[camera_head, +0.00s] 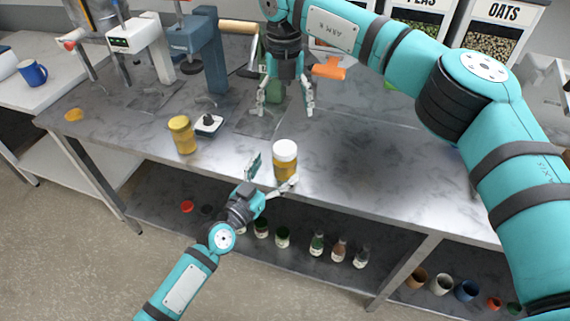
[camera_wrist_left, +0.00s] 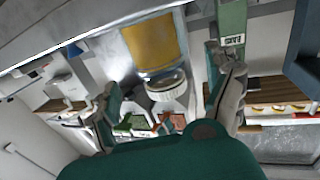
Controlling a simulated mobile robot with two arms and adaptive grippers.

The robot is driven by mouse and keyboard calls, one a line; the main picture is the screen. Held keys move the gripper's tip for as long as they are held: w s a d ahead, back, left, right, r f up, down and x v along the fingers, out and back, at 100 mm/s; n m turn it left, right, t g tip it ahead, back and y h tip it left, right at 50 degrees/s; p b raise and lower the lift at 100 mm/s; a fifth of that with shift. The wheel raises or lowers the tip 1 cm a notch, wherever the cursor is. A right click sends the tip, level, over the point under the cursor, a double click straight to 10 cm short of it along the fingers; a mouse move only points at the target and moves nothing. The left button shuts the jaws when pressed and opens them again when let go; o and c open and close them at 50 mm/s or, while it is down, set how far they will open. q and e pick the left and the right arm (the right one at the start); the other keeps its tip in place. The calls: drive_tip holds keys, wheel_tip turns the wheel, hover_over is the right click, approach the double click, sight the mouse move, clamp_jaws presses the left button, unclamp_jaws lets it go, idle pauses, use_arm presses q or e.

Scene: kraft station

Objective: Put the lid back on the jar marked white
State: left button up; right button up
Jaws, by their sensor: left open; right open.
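A yellow-amber jar (camera_head: 284,171) stands near the table's front edge with a white lid (camera_head: 285,150) on its top. The same jar (camera_wrist_left: 153,45) and white lid (camera_wrist_left: 165,88) show in the left wrist view, where the lid looks slightly tilted; I cannot tell whether it is fully seated. No marking on the jar is readable. My left gripper (camera_head: 272,177) is open, its fingers spread to either side of the jar. My right gripper (camera_head: 285,108) is open and empty above the table, behind the jar.
A yellow-orange disc (camera_head: 74,115) lies at the far left. An orange tool (camera_head: 329,68) and labelled bins are behind. The tabletop right of the jar is clear.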

use_arm(q)
drive_tip(key=v, duration=0.7)
idle(0.3)
